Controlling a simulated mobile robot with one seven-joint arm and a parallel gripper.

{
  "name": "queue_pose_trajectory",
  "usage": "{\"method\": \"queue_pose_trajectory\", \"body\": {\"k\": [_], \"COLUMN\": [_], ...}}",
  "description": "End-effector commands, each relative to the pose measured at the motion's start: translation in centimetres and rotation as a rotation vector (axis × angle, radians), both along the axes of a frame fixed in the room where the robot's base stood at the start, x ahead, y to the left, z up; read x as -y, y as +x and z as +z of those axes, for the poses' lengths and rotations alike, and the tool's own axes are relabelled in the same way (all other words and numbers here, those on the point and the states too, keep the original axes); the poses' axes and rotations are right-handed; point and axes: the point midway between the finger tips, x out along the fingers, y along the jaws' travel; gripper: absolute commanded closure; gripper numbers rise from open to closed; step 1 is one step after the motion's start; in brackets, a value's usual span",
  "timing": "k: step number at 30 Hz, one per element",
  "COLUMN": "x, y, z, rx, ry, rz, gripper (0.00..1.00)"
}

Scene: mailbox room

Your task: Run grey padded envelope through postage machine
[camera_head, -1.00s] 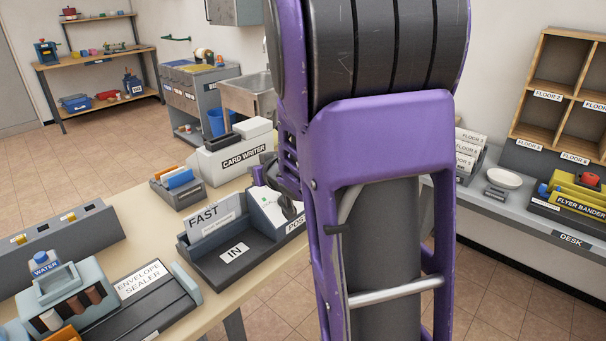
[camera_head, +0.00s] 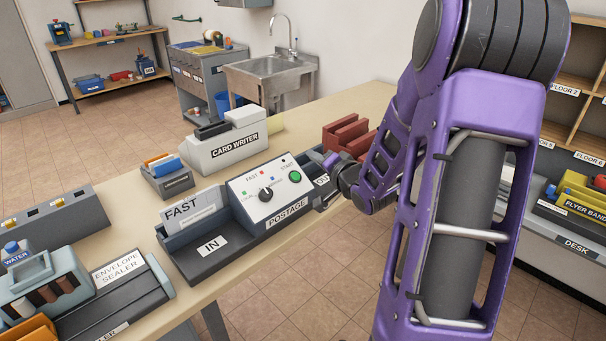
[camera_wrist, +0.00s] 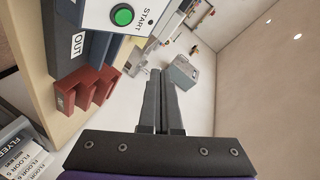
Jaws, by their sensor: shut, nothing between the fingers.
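The postage machine (camera_head: 270,190) stands on the table with a black knob and a green START button (camera_head: 295,176) on its sloped panel. Its IN tray (camera_head: 200,262) is at the left and looks empty; a FAST sign stands behind it. The OUT side at the right is partly hidden by my arm. The wrist view shows the START button (camera_wrist: 121,16) and the OUT label at upper left. My gripper (camera_wrist: 159,76) is shut and empty, beside the machine's OUT end; its fingertips do not touch the button. I cannot make out a grey padded envelope in either view.
A card writer (camera_head: 225,144) and a small card holder (camera_head: 168,175) stand behind the machine. A red slotted rack (camera_head: 346,134) is beyond the OUT end. The envelope sealer (camera_head: 118,290) is at the left front.

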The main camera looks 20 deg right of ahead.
Motion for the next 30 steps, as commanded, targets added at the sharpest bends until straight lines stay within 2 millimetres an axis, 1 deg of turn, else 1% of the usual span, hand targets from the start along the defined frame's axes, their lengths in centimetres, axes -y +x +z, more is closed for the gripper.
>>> {"method": "queue_pose_trajectory", "body": {"k": [11, 14, 17, 20, 24, 30], "x": [0.1, 0.1, -0.1, -0.3, -0.7, -1.2], "y": [-0.1, 0.0, 0.4, 1.0, 2.1, 3.5], "z": [0.0, -0.3, -1.0, -2.2, -4.0, -6.0], "rx": [0.004, 0.004, 0.004, 0.004, 0.004, 0.004], "ry": [0.014, 0.013, 0.013, 0.013, 0.013, 0.014], "rz": [-0.004, -0.004, -0.004, -0.003, -0.002, -0.004], "gripper": [1.00, 1.00, 1.00, 1.00, 1.00, 1.00]}}
